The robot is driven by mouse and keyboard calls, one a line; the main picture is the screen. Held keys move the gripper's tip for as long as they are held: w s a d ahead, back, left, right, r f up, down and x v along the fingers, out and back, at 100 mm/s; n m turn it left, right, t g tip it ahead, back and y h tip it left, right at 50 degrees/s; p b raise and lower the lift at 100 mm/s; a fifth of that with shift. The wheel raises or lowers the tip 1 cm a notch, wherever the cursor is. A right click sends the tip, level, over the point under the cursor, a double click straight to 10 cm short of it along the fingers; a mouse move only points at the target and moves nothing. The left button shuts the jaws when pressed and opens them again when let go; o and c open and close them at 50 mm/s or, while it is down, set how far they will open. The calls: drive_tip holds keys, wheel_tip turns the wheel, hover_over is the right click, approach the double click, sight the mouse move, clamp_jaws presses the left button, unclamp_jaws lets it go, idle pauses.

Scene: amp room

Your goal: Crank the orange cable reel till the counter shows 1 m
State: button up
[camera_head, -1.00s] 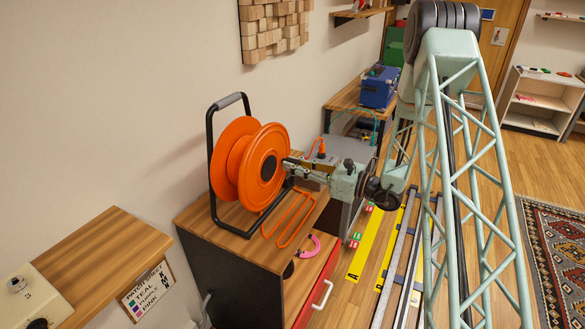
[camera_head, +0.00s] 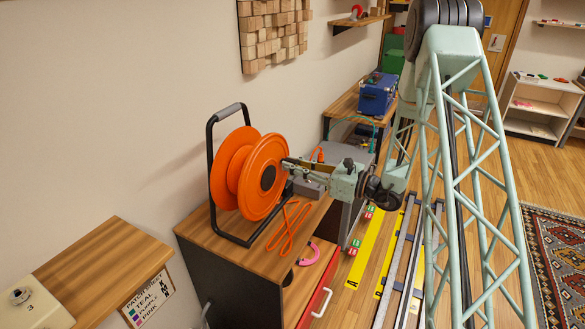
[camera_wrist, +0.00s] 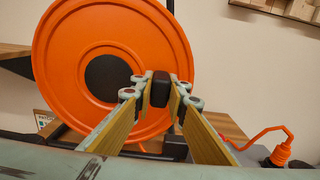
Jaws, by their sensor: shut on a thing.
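The orange cable reel (camera_head: 260,178) stands in a black frame on a wooden-topped cabinet (camera_head: 210,240). It also fills much of the wrist view (camera_wrist: 62,65), with a dark hub at its middle. My gripper (camera_head: 287,164) is at the right edge of the reel's face. In the wrist view my gripper (camera_wrist: 159,92) has its fingers closed on a dark crank knob (camera_wrist: 160,86), in front of the disc's right part. An orange cable (camera_head: 288,228) lies on the cabinet top in front of the reel. I cannot make out a counter reading in either view.
A pink curved object (camera_head: 310,253) lies near the cabinet's front edge, above a red drawer front (camera_head: 318,295). In the wrist view an orange plug with a cable (camera_wrist: 280,152) stands to the right of my fingers. A wooden shelf (camera_head: 100,265) is at the lower left.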

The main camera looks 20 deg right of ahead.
drive_tip(key=shift+s+a+r, duration=0.2)
drive_tip(key=shift+s+r, duration=0.05)
drive_tip(key=shift+r, duration=0.5)
drive_tip(key=shift+s+a+r+p, duration=0.2)
drive_tip(key=shift+r+p, duration=0.2)
drive_tip(key=shift+r, duration=0.05)
drive_tip(key=shift+s+a+r+p, duration=0.15)
drive_tip(key=shift+s+a+r, duration=0.1)
drive_tip(key=shift+r, duration=0.25)
drive_tip(key=shift+s+a+r+p, duration=0.15)
drive_tip(key=shift+s+a+r, duration=0.1)
drive_tip(key=shift+r, duration=0.2)
drive_tip(key=shift+s, duration=0.1)
drive_tip(key=shift+s+a+r, duration=0.9)
drive_tip(key=shift+s+a, duration=0.1)
drive_tip(key=shift+s, duration=0.05)
